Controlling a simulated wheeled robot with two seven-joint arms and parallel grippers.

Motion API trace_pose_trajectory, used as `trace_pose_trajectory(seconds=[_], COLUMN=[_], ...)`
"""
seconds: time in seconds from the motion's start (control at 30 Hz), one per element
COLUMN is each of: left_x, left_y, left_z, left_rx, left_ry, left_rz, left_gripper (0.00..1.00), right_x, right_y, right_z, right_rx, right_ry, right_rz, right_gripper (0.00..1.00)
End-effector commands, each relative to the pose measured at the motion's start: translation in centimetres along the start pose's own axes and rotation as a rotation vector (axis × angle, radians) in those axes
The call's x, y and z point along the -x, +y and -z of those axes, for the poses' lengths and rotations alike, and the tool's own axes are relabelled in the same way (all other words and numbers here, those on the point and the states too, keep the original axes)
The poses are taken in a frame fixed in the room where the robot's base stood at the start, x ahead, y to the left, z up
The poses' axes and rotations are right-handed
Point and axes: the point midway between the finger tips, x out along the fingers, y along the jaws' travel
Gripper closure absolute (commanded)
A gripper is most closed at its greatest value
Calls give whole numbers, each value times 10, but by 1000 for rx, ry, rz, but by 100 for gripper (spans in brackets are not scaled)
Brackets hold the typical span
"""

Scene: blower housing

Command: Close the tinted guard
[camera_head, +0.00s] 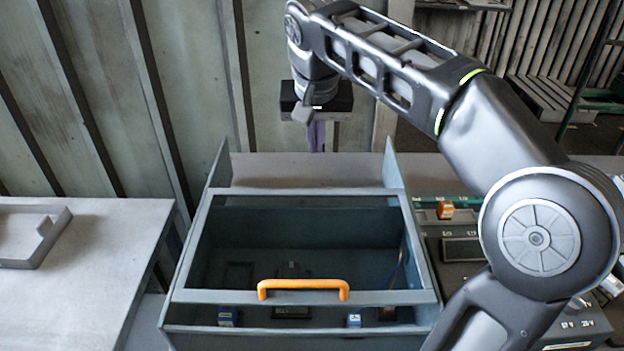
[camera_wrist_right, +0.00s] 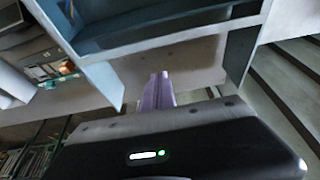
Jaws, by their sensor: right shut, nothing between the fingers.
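The tinted guard (camera_head: 300,225) is a dark see-through pane in a blue-grey frame with an orange handle (camera_head: 303,284) along its front bar. It lies over the open-topped blue-grey housing (camera_head: 190,262). A strip shows between its front bar and the housing's front rim; I cannot tell whether the guard rests on the housing. My right gripper (camera_head: 316,137) has purple fingers, is shut and empty, and points down behind the housing's back edge, apart from the guard. Its fingers also show in the right wrist view (camera_wrist_right: 158,92), with part of the housing (camera_wrist_right: 150,30) beyond. My left gripper is not in view.
Side walls rise at the housing's back corners. A control panel (camera_head: 465,250) with an orange switch (camera_head: 445,210) stands at right, partly hidden by my right arm. A grey table (camera_head: 75,270) with a shallow tray (camera_head: 45,250) is at left.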

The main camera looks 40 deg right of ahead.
Motion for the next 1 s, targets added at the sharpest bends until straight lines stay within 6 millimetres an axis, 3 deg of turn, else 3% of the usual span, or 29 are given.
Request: trace_pose_trajectory(seconds=[0.37,0.5,0.87,1.0], left_x=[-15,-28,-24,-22], left_y=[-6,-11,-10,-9], left_z=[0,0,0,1], left_rx=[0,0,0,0], left_ry=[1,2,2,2], left_rz=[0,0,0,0], left_gripper=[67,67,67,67], right_x=[-16,-34,-103,-92], right_y=[0,0,1,0], right_z=[-1,-2,-1,-22], right_rx=[0,0,0,1], right_ry=[0,-2,-3,1], right_rz=[0,-1,-2,1], right_gripper=[100,100,100,100])
